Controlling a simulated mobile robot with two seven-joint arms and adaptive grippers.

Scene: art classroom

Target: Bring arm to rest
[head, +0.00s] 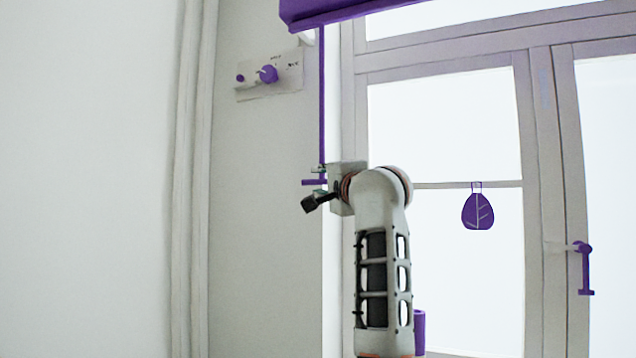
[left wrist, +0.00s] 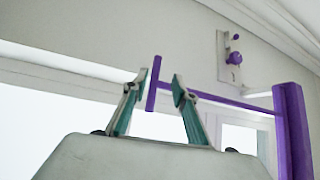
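My left arm rises from the bottom of the head view. Its gripper (head: 316,184) is up beside the window frame, at the lower end of a thin purple rod (head: 322,95) that hangs from a purple blind box (head: 340,10). In the left wrist view my left gripper (left wrist: 156,84) has its two fingers apart, with a short purple crossbar (left wrist: 153,84) showing between the fingertips. The rod (left wrist: 235,103) runs from the crossbar behind the right finger to the blind box (left wrist: 292,130). I cannot tell whether a finger touches the crossbar. My right gripper is not in view.
A wall plate (head: 285,86) with purple knobs is on the wall left of the rod. The window (head: 445,125) has a purple leaf-shaped ornament (head: 478,212) and a purple handle (head: 585,270). A purple upright piece (head: 420,332) shows beside my arm. Bare wall fills the left.

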